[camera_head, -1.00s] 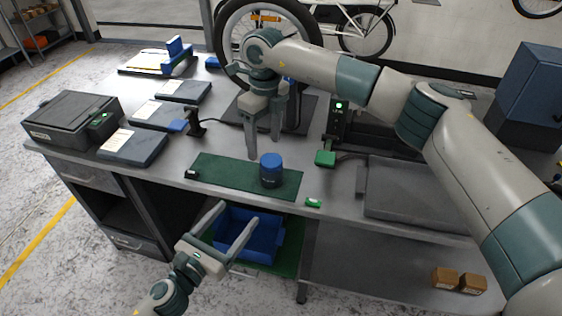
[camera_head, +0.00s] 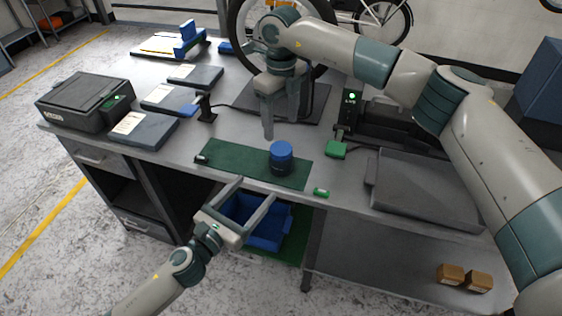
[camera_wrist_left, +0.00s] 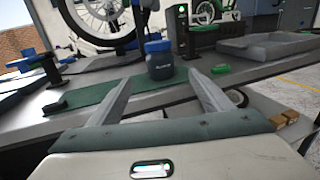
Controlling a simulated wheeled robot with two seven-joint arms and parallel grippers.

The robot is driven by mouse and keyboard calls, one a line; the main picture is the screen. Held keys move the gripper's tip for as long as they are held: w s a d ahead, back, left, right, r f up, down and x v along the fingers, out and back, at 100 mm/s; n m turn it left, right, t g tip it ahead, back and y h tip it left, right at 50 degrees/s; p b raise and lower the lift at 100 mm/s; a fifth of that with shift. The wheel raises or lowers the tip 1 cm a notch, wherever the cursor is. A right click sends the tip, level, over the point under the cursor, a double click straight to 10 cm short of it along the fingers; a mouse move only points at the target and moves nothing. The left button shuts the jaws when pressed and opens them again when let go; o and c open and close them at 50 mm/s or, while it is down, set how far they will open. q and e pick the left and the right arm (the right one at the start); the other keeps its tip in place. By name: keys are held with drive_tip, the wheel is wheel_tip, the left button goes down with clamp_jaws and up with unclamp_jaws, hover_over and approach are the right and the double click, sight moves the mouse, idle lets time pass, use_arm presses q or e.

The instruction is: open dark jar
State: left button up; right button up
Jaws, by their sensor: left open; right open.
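The dark jar (camera_head: 281,166) with a blue lid (camera_head: 281,149) stands upright on a green mat (camera_head: 232,162) near the front edge of the workbench. In the left wrist view the jar (camera_wrist_left: 160,66) stands beyond the fingertips, between them in the picture. My left gripper (camera_head: 256,197) is open and empty, in front of the bench edge and short of the jar. My right gripper (camera_head: 284,128) is open and points down, above and behind the jar. Nothing is between its fingers that I can see.
A blue bin (camera_head: 262,236) sits below the bench front. A grey tray (camera_head: 425,187) lies to the right, with a small green item (camera_head: 321,193) near the edge. A black stand (camera_head: 206,107) and a dark printer-like box (camera_head: 82,100) are on the left. A bike wheel rises behind.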

sight(275, 167)
use_arm(q)
drive_tip(key=x, duration=1.4)
drive_tip(key=shift+w+d, duration=0.1)
drive_tip(key=shift+w, duration=0.15)
clamp_jaws()
use_arm(e)
drive_tip(key=shift+m, duration=0.3)
drive_tip(key=m, duration=0.5)
drive_tip(key=shift+a, duration=0.1)
drive_tip(key=m, duration=1.7)
